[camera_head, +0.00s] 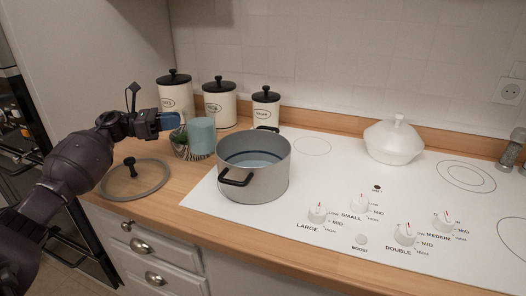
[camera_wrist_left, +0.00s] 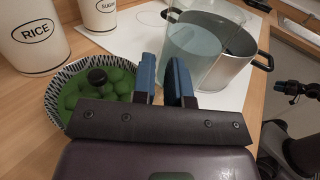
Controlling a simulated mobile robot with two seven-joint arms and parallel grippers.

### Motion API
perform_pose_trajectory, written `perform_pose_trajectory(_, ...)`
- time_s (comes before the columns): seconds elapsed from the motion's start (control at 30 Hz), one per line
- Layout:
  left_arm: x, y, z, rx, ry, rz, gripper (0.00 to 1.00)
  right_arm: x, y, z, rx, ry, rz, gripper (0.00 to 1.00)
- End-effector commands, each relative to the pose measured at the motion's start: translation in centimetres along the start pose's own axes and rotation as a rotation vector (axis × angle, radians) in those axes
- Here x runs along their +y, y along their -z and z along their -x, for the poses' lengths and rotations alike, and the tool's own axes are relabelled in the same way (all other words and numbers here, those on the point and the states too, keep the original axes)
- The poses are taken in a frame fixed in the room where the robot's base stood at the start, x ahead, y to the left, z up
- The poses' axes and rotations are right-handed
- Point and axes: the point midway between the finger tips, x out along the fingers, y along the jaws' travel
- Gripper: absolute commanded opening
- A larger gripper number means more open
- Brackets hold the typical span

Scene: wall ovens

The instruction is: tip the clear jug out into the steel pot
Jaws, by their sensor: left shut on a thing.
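The clear jug (camera_head: 202,136) is a pale blue-green see-through cylinder, roughly upright, just left of the steel pot (camera_head: 268,183). My left gripper (camera_head: 168,121) is shut on the jug at its left side. In the left wrist view, the blue fingers of the left gripper (camera_wrist_left: 165,80) are close together against the near side of the jug (camera_wrist_left: 194,52). The pot (camera_wrist_left: 236,67) shows beyond and through the jug. The pot is open, with dark handles, and its inside looks bluish. I cannot tell what is in the jug.
A striped bowl (camera_wrist_left: 52,92) of green round things stands under and beside the left gripper. A glass lid (camera_head: 135,180) lies on the wooden counter. Black-lidded canisters (camera_head: 219,104) stand behind. A white lidded dish (camera_head: 393,142) sits on the hob. Part of my right arm (camera_wrist_left: 292,89) shows at right.

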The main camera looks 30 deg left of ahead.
Motion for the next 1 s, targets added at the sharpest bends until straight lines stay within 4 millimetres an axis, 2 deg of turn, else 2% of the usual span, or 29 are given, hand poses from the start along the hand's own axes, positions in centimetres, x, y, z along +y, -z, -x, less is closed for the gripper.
perform_pose_trajectory(0.53,-0.1,0.4,0.5,-0.002,0.022,-0.005,0.0,-0.2,0.4,-0.2,0.008,0.001,-0.005,0.43)
perform_pose_trajectory(0.83,-0.4,-1.2,0.1,0.063,0.025,-0.053,0.0,-0.1,1.4,0.2,0.023,-0.002,-0.007,0.43)
perform_pose_trajectory(1.0,-0.8,-2.7,-0.3,0.131,0.024,-0.104,0.0,0.1,1.8,0.9,0.026,-0.005,-0.009,0.43)
